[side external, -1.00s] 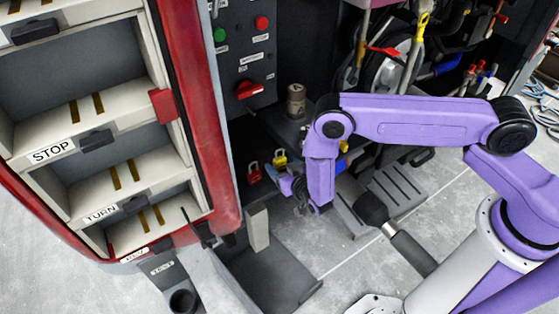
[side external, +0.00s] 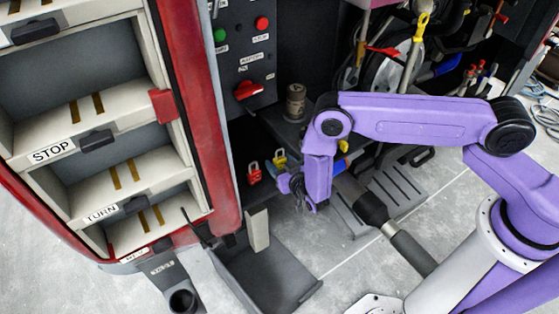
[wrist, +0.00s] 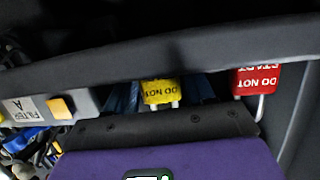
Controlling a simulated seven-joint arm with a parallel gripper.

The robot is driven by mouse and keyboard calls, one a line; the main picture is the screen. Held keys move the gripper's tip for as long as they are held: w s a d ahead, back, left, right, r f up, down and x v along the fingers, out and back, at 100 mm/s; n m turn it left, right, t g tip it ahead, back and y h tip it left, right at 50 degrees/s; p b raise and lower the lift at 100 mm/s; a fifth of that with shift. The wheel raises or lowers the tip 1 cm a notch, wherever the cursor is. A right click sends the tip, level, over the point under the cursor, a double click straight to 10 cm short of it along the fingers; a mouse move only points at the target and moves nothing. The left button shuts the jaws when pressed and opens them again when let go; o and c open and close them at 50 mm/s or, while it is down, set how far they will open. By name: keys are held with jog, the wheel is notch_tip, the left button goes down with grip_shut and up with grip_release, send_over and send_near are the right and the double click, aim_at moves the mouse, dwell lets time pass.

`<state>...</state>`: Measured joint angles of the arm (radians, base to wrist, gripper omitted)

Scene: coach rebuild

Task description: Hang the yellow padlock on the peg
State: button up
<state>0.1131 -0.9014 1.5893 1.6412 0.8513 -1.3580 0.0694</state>
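The yellow padlock (side external: 279,159) is in the recess below the panel, beside my gripper (side external: 284,183). In the wrist view the yellow padlock (wrist: 160,93) is upside down, marked "DO NOT", with its pale shackle pointing down the picture. Blue fingers of my gripper (wrist: 160,102) show on both sides of it. I cannot tell whether they press on it or stand slightly apart. A red padlock (side external: 254,173) is to its left in the side view, and the red padlock (wrist: 256,78) is to its right in the wrist view. I cannot make out the peg.
A dark bar (wrist: 200,45) crosses the wrist view just above the padlocks. A brown canister (side external: 295,102) stands on a dark ledge above my gripper. A red-edged cabinet (side external: 222,195) is close on the left. A grey slotted pedal plate (side external: 405,188) is to the right.

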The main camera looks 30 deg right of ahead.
aim_at(280, 159)
jog(key=c, duration=0.6)
jog(key=shift+o, duration=0.2)
jog(key=shift+r, duration=1.55)
